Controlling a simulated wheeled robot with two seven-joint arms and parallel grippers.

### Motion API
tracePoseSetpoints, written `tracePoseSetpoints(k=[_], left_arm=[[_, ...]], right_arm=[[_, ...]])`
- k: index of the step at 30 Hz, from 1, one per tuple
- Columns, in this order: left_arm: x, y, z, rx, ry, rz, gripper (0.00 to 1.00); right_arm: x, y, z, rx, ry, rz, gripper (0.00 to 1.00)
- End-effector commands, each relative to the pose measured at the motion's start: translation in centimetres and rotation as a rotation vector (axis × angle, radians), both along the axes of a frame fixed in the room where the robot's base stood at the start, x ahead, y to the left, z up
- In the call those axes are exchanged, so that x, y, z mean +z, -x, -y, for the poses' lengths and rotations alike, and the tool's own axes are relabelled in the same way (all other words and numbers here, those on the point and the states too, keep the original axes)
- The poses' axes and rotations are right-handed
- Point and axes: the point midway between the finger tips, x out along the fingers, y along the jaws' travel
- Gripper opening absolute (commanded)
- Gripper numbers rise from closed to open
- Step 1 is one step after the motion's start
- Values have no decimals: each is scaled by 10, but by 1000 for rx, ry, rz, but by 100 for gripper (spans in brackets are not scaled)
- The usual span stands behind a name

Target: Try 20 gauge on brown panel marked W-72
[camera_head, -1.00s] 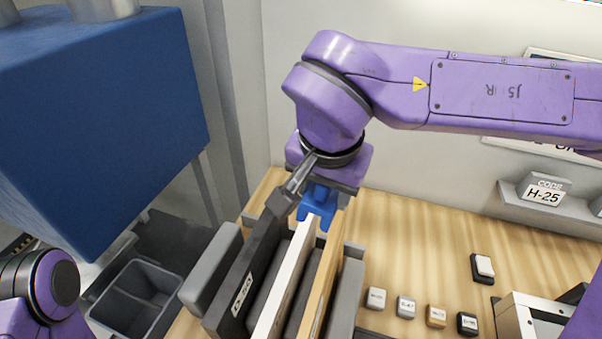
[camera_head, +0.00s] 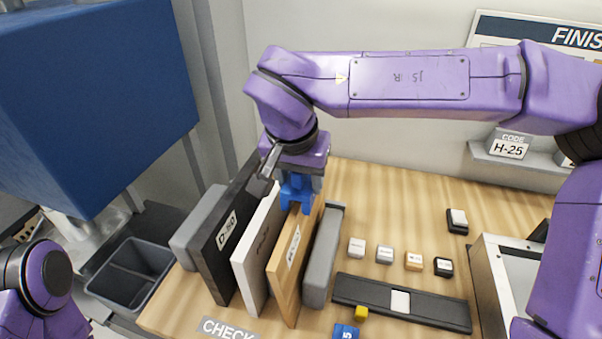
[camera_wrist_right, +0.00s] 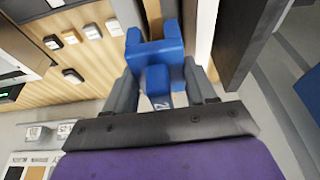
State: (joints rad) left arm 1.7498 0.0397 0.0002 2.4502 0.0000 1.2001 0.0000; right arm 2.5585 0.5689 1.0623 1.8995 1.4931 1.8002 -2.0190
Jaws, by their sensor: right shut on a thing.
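The brown panel (camera_head: 293,262) stands upright in the rack, rightmost of the three labelled panels. Its label is tilted and too small to read surely. My right gripper (camera_head: 297,178) is shut on a blue forked gauge (camera_head: 298,194) at the far upper end of the brown panel. The gauge also shows in the right wrist view (camera_wrist_right: 153,58), between the fingers (camera_wrist_right: 160,85), with its fork pointing away from the gripper. A digit on it is only partly visible. I cannot tell whether the fork touches the panel or is around its edge. My left gripper is out of view.
A white panel (camera_head: 256,262) and a black panel (camera_head: 219,262) stand left of the brown one, with grey rack blocks on the outer sides. Several small labelled blocks (camera_head: 385,254) and a black strip (camera_head: 430,310) lie to the right. Another blue piece (camera_head: 345,332) lies at the front.

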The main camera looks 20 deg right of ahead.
Motion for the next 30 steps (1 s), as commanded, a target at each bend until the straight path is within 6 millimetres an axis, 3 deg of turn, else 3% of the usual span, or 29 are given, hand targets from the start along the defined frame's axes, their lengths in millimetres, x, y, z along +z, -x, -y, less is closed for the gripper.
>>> tracePoseSetpoints(k=[30], left_arm=[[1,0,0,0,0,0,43]], right_arm=[[-11,-4,1,-5,0,-3,16]])
